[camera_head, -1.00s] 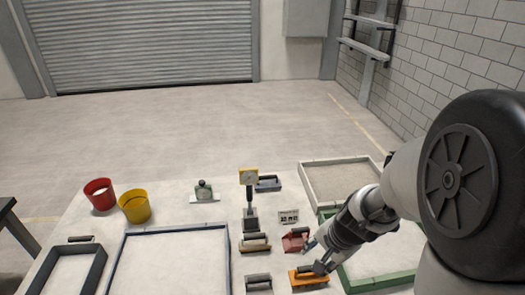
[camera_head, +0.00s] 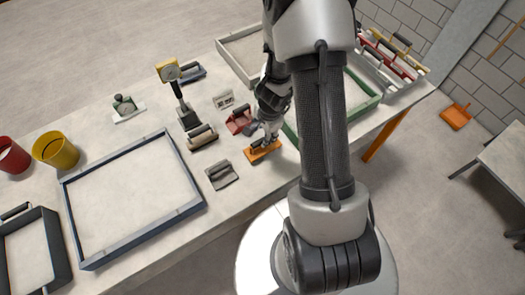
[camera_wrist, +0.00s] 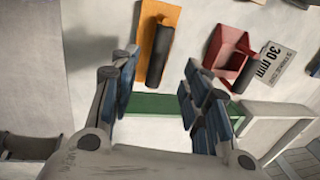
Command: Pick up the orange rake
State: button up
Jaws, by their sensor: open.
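The orange rake (camera_head: 262,153) lies on the table near its front edge, a flat orange piece with a dark bar-shaped handle. My gripper (camera_head: 270,134) is just above it and partly covers it in the head view. In the wrist view the orange rake (camera_wrist: 151,22) is at the top, its dark handle running up and down the picture. My gripper (camera_wrist: 159,66) is open there, its two blue-padded fingers spread on either side of the handle's lower end. I cannot tell whether they touch the rake.
A red scoop (camera_head: 238,121) and a marked plate (camera_head: 223,99) lie close by. A grey-handled tool (camera_head: 222,175) is to the left. A green-framed tray (camera_head: 362,104) is to the right. A blue-framed tray (camera_head: 132,243), buckets (camera_head: 56,149) and a dial gauge (camera_head: 168,71) stand further left.

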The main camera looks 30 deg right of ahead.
aim_at(255, 151)
jog(key=f+b, duration=0.1)
jog(key=f, duration=0.1)
jog(key=w+f+b, duration=0.1)
jog(key=f+b, duration=0.1)
jog(key=f, duration=0.1)
jog(key=f+b, duration=0.2)
jog(key=shift+w+f, duration=0.15)
jog(key=shift+f, duration=0.15)
jog(key=shift+r, duration=0.1)
jog(key=shift+c, duration=0.4)
grip_shut()
